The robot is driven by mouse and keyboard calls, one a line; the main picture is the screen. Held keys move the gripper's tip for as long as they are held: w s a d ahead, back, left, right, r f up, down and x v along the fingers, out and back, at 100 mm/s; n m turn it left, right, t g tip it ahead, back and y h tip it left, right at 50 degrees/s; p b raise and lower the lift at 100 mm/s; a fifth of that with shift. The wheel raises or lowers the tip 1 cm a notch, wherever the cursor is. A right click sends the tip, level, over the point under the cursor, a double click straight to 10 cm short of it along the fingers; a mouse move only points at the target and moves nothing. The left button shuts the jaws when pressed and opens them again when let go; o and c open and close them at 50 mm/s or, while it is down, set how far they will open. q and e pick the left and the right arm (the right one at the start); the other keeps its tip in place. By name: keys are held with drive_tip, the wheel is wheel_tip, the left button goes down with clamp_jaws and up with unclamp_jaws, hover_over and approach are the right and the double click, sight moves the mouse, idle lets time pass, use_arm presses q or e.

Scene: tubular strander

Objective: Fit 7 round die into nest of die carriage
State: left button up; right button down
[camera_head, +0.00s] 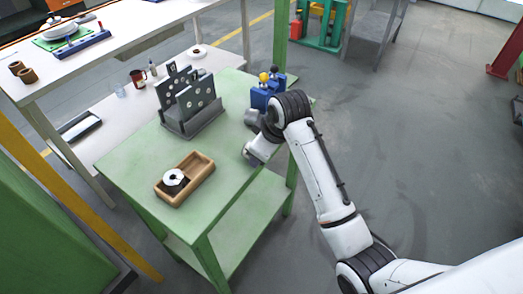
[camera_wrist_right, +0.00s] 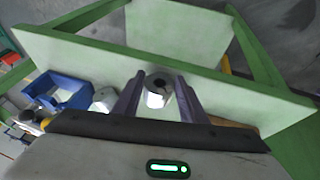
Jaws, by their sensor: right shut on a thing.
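My right gripper (camera_wrist_right: 160,88) is shut on a short grey-white cylinder with a dark bore (camera_wrist_right: 155,100), apparently a round die, held between its two dark fingers. In the head view this gripper (camera_head: 248,157) is at the right edge of the green table; the held piece cannot be made out there. A white round piece with a dark centre (camera_head: 173,178) sits in a wooden tray (camera_head: 205,172) at the table's front. A grey rack (camera_head: 187,128) holds upright plates with holes. I cannot tell which thing is the die carriage, and no nest is clear. My left gripper is not in view.
A blue open box (camera_head: 262,97) stands at the table's back right corner, also in the wrist view (camera_wrist_right: 72,92). A grey rounded piece (camera_wrist_right: 104,98) is beside it. The green tabletop (camera_head: 125,160) is clear left of the tray. A white bench (camera_head: 125,40) stands behind.

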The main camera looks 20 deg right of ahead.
drive_tip(key=c, duration=1)
unclamp_jaws()
drive_tip(key=shift+r, duration=0.1)
drive_tip(key=v, duration=1)
drive_tip(key=shift+s, duration=0.15)
